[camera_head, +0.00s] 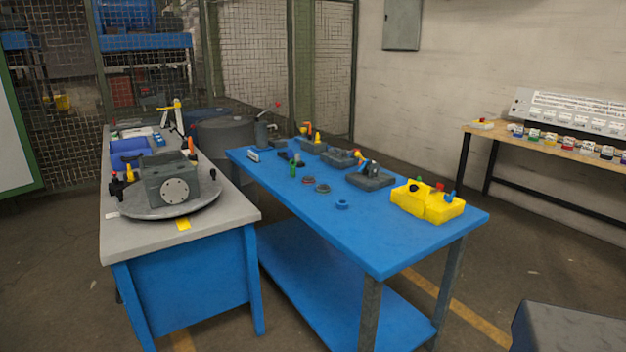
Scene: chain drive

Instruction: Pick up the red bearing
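On the blue table (400,250) lie two small dark discs with reddish tints, a farther one (308,180) and a nearer one (322,188). They are too small for me to tell which is the red bearing, or whether either is. A blue ring (342,204) lies flat just in front and to the right of them. The discs lie apart from the ring with bare table around them. My gripper is not in view.
A yellow block (425,202) stands at the table's right. Grey fixtures (370,179) stand along the back edge, and a green bottle-like part (293,169) behind the discs. The front of the table is clear. A grey bench (225,228) with a machine (178,183) stands left.

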